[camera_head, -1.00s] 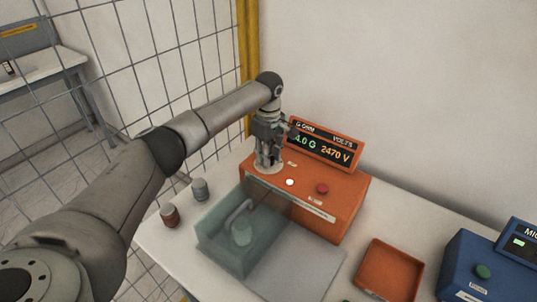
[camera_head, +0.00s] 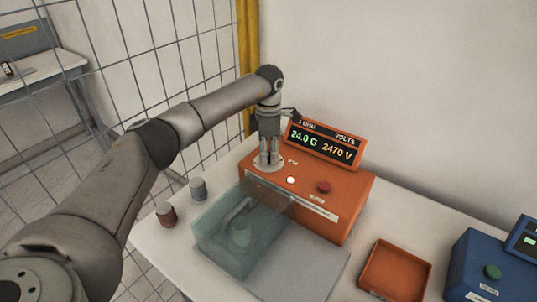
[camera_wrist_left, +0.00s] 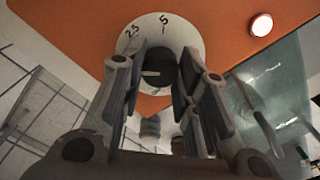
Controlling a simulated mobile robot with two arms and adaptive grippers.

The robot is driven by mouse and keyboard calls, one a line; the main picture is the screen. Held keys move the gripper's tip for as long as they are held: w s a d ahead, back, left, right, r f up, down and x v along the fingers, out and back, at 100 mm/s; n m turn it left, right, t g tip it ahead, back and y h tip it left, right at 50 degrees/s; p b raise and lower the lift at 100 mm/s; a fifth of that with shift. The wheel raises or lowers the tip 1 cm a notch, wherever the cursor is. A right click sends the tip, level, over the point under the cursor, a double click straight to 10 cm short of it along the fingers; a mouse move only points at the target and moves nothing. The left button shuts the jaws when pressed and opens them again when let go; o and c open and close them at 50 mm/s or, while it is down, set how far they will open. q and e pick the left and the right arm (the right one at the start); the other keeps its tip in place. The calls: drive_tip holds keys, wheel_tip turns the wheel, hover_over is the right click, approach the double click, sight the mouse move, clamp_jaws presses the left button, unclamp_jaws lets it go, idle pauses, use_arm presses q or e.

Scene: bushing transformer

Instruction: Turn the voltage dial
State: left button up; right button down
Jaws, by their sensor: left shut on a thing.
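The voltage dial is a dark knob (camera_wrist_left: 163,68) on a round pale scale plate (camera_wrist_left: 184,30) marked "2.5" and "5", seen in the left wrist view. In the head view the plate (camera_head: 259,164) shows on the top left of the orange tester (camera_head: 336,216). My left gripper (camera_head: 267,160) points down onto the dial and is shut on the knob, with a finger on each side in the wrist view (camera_wrist_left: 160,75). The tester's display (camera_head: 322,145) reads "24.0 G" and "2470 V". My right gripper is not in view.
A clear greenish cover (camera_head: 240,232) with a handle stands in front of the tester. A lit white lamp (camera_head: 290,180) and a red button (camera_head: 324,187) sit right of the dial. Two small cylinders stand left, an orange tray (camera_head: 425,285) and blue device (camera_head: 468,262) right.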

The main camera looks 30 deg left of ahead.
sight(269, 155)
use_arm(q)
drive_tip(key=n, duration=0.4)
drive_tip(key=shift+n+b, duration=0.3)
drive_tip(key=shift+b, duration=0.1)
drive_tip(key=n, duration=0.4)
drive_tip(key=shift+n, duration=0.3)
drive_tip(key=n, duration=0.4)
drive_tip(key=shift+n, duration=2.1)
drive_tip(key=o, duration=1)
wheel_tip(269, 155, up, 12)
drive_tip(key=shift+b, duration=0.3)
